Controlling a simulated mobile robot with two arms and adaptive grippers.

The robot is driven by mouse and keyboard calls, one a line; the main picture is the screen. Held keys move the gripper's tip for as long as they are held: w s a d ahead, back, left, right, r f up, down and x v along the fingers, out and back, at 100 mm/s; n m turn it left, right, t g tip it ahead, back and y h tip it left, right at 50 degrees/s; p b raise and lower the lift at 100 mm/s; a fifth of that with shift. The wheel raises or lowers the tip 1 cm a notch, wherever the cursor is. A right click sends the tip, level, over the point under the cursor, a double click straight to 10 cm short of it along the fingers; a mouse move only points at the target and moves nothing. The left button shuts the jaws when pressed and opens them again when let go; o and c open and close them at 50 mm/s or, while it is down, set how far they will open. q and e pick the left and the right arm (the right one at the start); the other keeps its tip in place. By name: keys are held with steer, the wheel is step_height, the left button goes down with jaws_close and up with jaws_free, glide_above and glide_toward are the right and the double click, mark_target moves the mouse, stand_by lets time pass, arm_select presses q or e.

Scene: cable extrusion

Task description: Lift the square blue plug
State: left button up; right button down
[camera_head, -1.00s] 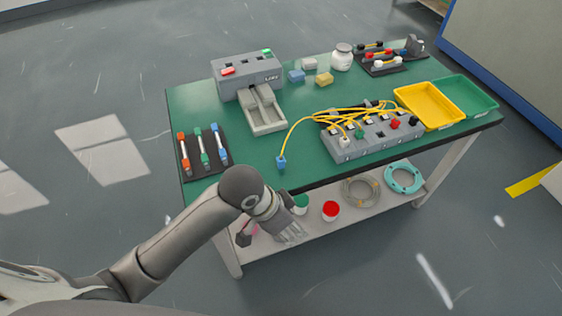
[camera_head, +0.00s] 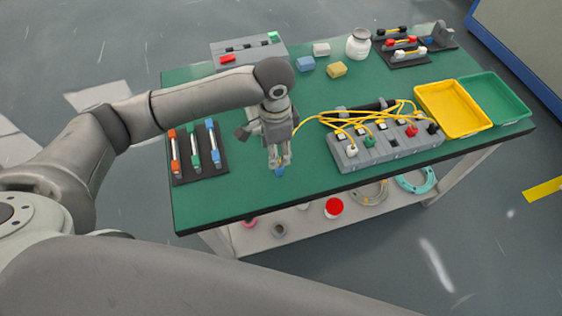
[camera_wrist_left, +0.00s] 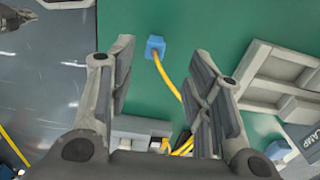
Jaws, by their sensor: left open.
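The square blue plug (camera_wrist_left: 156,46) lies on the green table top at the end of a yellow cable (camera_wrist_left: 168,80). In the left wrist view it is just beyond and between my open fingers, with clear gaps around it. In the head view the plug (camera_head: 280,171) shows just below the fingertips of my left gripper (camera_head: 279,162), partly hidden by them. My left gripper (camera_wrist_left: 165,60) is open, empty and points down over the table's front part.
A grey socket block (camera_head: 390,148) with several plugs and tangled yellow cables sits right of my left gripper. A rack of cable pieces (camera_head: 198,152) is to its left. Yellow (camera_head: 452,108) and green (camera_head: 507,98) trays stand at the right. The front table edge is clear.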

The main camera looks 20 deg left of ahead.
mark_target(279, 170)
arm_select(q)
step_height(279, 170, down, 2)
steer(key=shift+s+f, duration=0.15)
steer(key=shift+f, duration=0.35)
steer(key=shift+d+f, duration=0.15)
steer(key=shift+f, duration=0.2)
steer(key=f, duration=0.3)
steer(key=shift+d+f+p, duration=0.25)
steer(key=shift+p, duration=0.1)
steer(key=shift+f, duration=0.5)
steer(key=shift+c, duration=1.2)
steer(key=c, duration=0.7)
arm_select(e)
steer(key=s, duration=0.2)
steer(key=shift+s+d+r, duration=0.25)
steer(key=shift+s+r, duration=0.05)
steer(key=shift+s, duration=0.05)
